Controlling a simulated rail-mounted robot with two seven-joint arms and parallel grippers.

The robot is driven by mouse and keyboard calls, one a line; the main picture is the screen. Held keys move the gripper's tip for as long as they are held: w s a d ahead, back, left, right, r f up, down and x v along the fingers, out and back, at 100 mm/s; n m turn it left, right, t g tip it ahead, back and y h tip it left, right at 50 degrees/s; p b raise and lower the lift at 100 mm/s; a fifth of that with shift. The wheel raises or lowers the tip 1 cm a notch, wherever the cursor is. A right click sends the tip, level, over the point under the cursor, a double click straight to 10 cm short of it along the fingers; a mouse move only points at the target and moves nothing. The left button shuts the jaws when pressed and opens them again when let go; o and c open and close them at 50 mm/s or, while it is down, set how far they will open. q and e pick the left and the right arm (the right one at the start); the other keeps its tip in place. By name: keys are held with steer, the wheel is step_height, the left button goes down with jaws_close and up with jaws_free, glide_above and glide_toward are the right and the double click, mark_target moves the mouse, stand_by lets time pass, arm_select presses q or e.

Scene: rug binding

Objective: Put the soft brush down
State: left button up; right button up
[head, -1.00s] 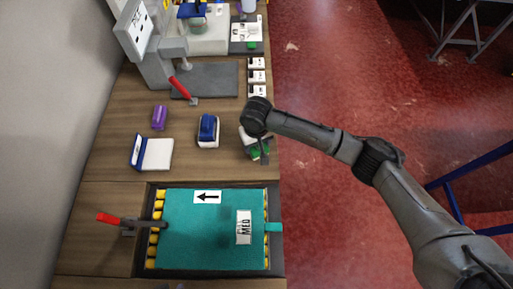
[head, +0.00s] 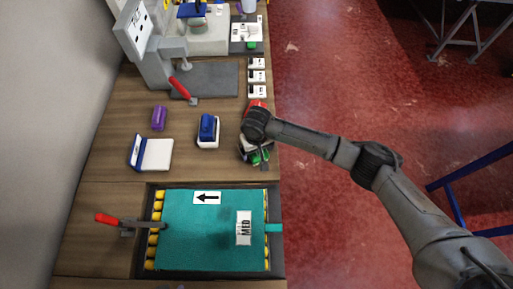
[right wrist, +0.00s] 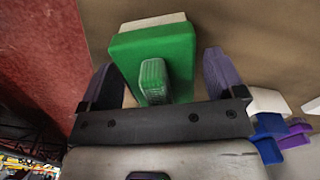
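A green block-shaped brush (right wrist: 180,50) with a pale underside and a green grip on top shows in the right wrist view, over the brown table top. I take it for the soft brush. In the head view it is mostly hidden under my right wrist, with green (head: 256,158) showing. My right gripper (right wrist: 162,72) is open around the grip, one finger on each side with gaps. I cannot tell if the brush rests flat on the table or in a holder. My left gripper is not in view.
A blue brush (head: 208,127) on a white base stands left of my right gripper, with a purple block (head: 159,118) and a white-and-blue pad (head: 153,153) further left. A teal mat (head: 190,240) lies in front. A red part (head: 256,104) shows behind my wrist.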

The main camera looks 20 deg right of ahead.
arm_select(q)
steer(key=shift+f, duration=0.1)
arm_select(e)
steer(key=shift+r, duration=0.2)
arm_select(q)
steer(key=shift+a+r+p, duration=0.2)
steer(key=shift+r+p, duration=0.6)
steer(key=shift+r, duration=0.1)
arm_select(e)
step_height(320, 180, up, 11)
steer(key=shift+f, duration=0.2)
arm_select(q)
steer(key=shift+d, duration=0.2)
arm_select(e)
steer(key=shift+r, duration=0.65)
